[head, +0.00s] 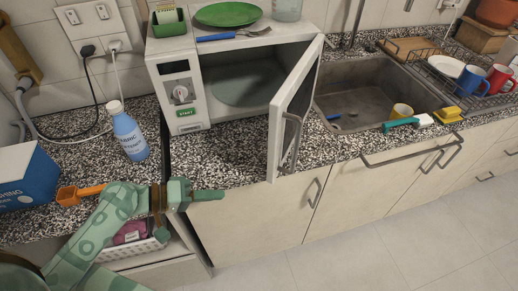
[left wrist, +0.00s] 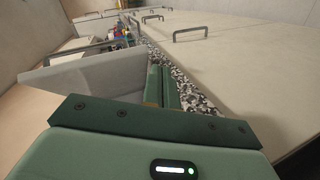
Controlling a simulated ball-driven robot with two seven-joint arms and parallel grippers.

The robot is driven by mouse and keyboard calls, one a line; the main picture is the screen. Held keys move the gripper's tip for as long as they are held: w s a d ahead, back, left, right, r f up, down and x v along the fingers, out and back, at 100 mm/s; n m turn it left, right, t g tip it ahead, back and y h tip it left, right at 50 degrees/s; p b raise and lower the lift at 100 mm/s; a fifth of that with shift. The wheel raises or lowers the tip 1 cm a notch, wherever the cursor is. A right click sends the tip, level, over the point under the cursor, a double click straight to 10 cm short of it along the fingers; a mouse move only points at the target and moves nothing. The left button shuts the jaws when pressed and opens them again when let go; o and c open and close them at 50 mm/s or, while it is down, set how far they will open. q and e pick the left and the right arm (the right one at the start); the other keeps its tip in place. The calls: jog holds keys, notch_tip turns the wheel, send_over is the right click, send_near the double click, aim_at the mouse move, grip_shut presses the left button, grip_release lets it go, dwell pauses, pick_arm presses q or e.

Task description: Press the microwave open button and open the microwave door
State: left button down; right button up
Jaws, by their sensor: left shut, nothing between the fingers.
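The white microwave (head: 187,100) stands on the speckled counter. Its door (head: 293,110) is hinged on the right and swung well open toward the front, showing the grey interior (head: 240,80). The control panel on its left has a round dial (head: 182,95) and a green START button (head: 184,112). My left gripper (head: 222,195) is shut and empty, in front of the counter edge, below the microwave and left of the open door, apart from it. Its fingers also show in the left wrist view (left wrist: 161,88), beside a large grey panel (left wrist: 85,78). My right gripper is not in view.
A blue-labelled bottle (head: 129,135), an orange tool (head: 75,194) and a blue box (head: 25,178) are on the left counter. A green plate (head: 228,14) and blue fork (head: 225,36) rest on the microwave. The sink (head: 360,95) lies right. Open floor (head: 370,255) is in front.

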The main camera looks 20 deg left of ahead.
pick_arm(q)
jog(key=w+a+r+n+t+h, duration=0.25)
jog(key=w+a+r+n, duration=0.2)
jog(key=r, duration=0.35)
jog(key=s+d+p+x, duration=0.1)
jog(key=s+p+x, duration=0.1)
jog(key=x, duration=1.1)
jog(key=shift+s+d+f, duration=0.15)
jog(key=shift+d+f, duration=0.1)
jog(key=shift+d, duration=0.15)
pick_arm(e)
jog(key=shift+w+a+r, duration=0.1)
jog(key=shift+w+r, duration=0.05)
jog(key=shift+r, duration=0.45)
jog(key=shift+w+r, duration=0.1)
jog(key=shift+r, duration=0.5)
pick_arm(q)
jog(key=shift+t, duration=0.25)
